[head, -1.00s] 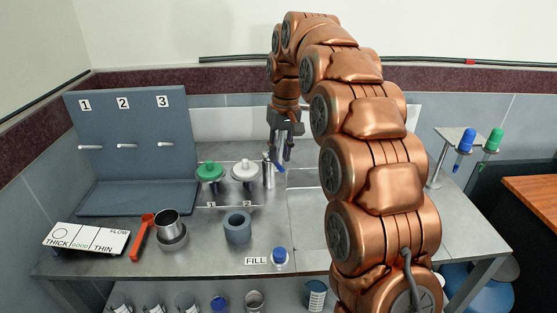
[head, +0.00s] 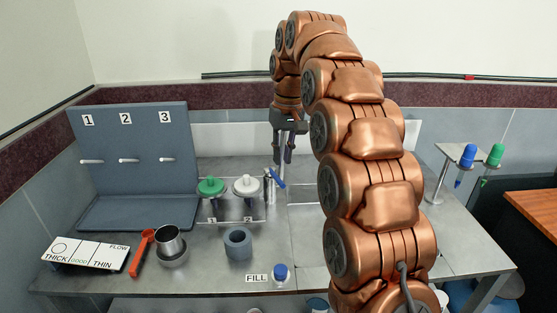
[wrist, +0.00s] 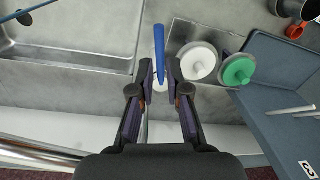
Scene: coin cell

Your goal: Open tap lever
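The tap (head: 267,188) is a slim metal post on the bench, right of the white-capped fixture. Its blue lever (head: 279,180) sticks out to the right at a slant. My gripper (head: 289,160) points down just behind and above the lever in the head view. In the wrist view the lever (wrist: 159,45) is a long blue bar whose near end lies between the fingertips in the picture. The gripper (wrist: 160,72) is open there, with a gap on each side of the bar. I cannot tell how far above the lever the fingertips are.
Green (head: 211,186) and white (head: 246,187) capped fixtures stand left of the tap. A numbered board with pegs (head: 130,140) rises further left. A sink basin (wrist: 70,45) shows in the wrist view.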

